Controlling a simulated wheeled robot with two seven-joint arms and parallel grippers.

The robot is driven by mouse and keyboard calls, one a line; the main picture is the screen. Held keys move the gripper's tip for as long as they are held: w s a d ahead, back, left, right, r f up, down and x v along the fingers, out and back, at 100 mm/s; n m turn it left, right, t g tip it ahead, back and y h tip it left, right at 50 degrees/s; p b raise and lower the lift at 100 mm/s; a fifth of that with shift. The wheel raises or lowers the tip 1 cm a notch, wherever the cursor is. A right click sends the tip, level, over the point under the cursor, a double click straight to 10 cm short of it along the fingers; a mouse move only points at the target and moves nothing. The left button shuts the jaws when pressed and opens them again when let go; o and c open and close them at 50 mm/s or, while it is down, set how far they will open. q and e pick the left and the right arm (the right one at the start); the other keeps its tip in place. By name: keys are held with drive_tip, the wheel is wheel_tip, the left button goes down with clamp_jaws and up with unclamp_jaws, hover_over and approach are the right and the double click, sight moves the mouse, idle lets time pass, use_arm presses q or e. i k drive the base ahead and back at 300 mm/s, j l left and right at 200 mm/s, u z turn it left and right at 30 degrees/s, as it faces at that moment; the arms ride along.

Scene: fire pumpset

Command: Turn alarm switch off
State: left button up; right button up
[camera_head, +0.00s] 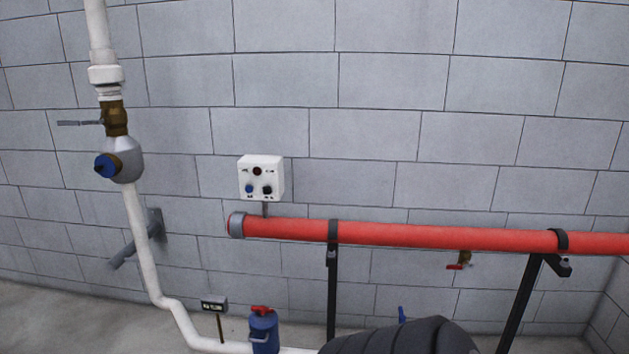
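A white alarm box (261,178) is fixed to the grey block wall, left of the picture's middle and just above the left end of a red pipe. Its front carries a dark red round part (257,171) at the top, a blue knob (250,189) at lower left and a black knob (267,190) at lower right. The labels are too small to read, and I cannot tell the switch position. Neither of my grippers is in view, and nothing touches the box.
The red pipe (420,234) runs to the right below the box on black stands (332,290). A white pipe (144,245) with a brass valve (115,118) stands at the left. A blue cylinder with a red top (264,332) and a dark ribbed rounded shape (400,338) are at the bottom.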

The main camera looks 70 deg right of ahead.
sight(266, 190)
drive_tip(key=z, duration=1.9)
